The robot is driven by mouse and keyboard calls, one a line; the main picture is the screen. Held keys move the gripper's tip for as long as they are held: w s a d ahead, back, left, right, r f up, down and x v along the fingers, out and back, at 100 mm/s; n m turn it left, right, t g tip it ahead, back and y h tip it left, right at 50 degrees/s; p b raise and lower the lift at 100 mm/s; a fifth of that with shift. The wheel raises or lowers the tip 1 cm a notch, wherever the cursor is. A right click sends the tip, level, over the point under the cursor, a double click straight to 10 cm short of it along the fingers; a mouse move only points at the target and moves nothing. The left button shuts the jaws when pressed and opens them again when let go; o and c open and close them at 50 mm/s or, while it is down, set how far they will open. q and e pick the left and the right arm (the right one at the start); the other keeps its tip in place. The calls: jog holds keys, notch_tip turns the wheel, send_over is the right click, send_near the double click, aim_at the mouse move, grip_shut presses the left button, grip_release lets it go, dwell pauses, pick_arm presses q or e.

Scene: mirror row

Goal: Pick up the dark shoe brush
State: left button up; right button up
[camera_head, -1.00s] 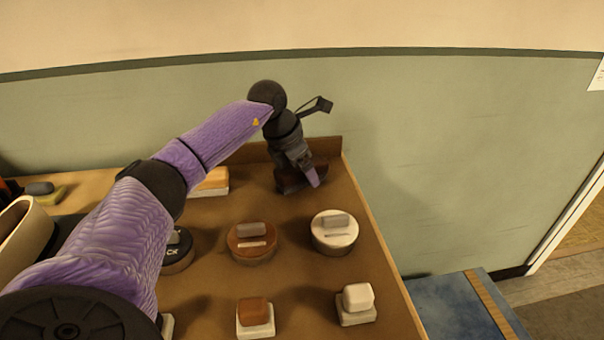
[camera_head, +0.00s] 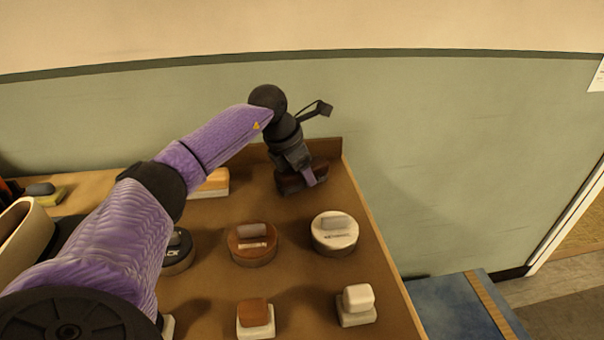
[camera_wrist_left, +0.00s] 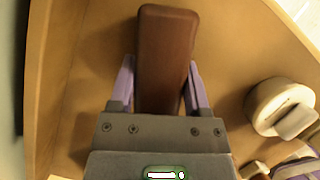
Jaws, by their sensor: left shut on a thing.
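The dark brown shoe brush (camera_head: 290,184) is at the back right corner of the brown table, partly hidden by my left gripper. In the left wrist view the brush (camera_wrist_left: 165,50) is a long brown block lying between the two purple fingers. My left gripper (camera_head: 303,176) comes down over it from above, and in the wrist view the gripper (camera_wrist_left: 160,85) is shut on the brush. I cannot tell whether the brush touches the table. My right gripper is not in view.
Round tins, one brown (camera_head: 253,255) and one white (camera_head: 335,243), stand in front of the brush. Small blocks, one brown-topped (camera_head: 254,312) and one white (camera_head: 357,300), sit nearer. A raised edge and green wall (camera_head: 440,160) close off the back.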

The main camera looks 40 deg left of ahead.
pick_arm(q)
grip_shut()
jog(key=shift+r, duration=0.1)
notch_tip(320, 180, up, 10)
jog(key=p, duration=0.3)
jog(key=shift+p, duration=0.3)
jog(key=shift+r, duration=0.2)
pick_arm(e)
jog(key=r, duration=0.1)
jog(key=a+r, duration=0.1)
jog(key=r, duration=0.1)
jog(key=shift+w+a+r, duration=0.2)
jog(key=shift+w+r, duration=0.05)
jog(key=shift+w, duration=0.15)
